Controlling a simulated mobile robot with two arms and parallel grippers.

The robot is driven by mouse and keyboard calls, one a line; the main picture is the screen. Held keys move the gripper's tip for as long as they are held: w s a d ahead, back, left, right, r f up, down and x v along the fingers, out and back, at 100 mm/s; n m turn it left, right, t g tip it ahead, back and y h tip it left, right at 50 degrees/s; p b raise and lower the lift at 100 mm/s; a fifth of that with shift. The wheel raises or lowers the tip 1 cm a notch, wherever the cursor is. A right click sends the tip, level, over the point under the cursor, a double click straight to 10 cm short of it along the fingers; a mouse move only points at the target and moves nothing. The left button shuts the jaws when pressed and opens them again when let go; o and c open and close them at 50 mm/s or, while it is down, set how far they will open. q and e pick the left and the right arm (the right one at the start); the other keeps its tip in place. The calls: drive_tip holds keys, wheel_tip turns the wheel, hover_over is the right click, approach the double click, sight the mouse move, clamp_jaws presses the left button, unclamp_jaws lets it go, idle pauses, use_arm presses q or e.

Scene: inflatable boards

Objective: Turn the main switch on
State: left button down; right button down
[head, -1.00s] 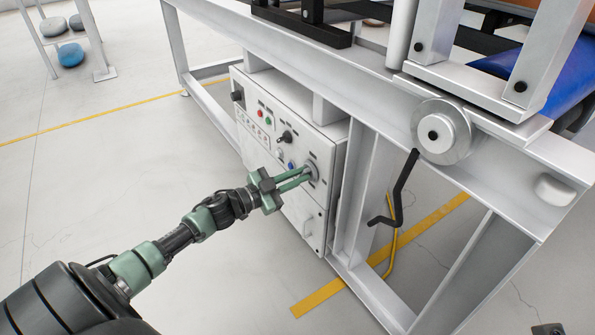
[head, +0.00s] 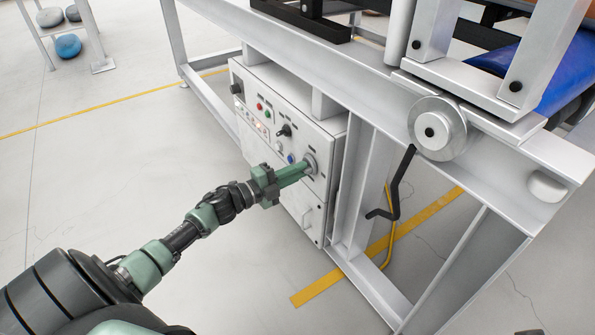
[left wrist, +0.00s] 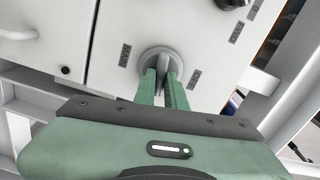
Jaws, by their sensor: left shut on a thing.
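The main switch (head: 311,162) is a round grey rotary knob at the right side of the white control box (head: 307,135). My left gripper (head: 303,169) reaches it from the front left, its green fingers shut on the knob's grip. In the left wrist view the switch (left wrist: 160,57) shows as a grey disc with a raised bar between the two fingertips (left wrist: 163,80). The fingers hide part of the bar. Small reddish lights show on the box's label strip (head: 252,122). My right gripper is not in view.
A black selector (head: 285,130) and a blue button (head: 291,158) sit near the switch. The box hangs under a grey steel frame (head: 370,190). A black crank (head: 397,190) hangs to the right.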

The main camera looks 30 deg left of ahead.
use_arm(q)
drive_tip(key=shift+f+m, duration=0.1)
drive_tip(key=shift+m, duration=0.9)
drive_tip(key=c, duration=1.5)
unclamp_jaws()
drive_tip(key=shift+o, duration=0.2)
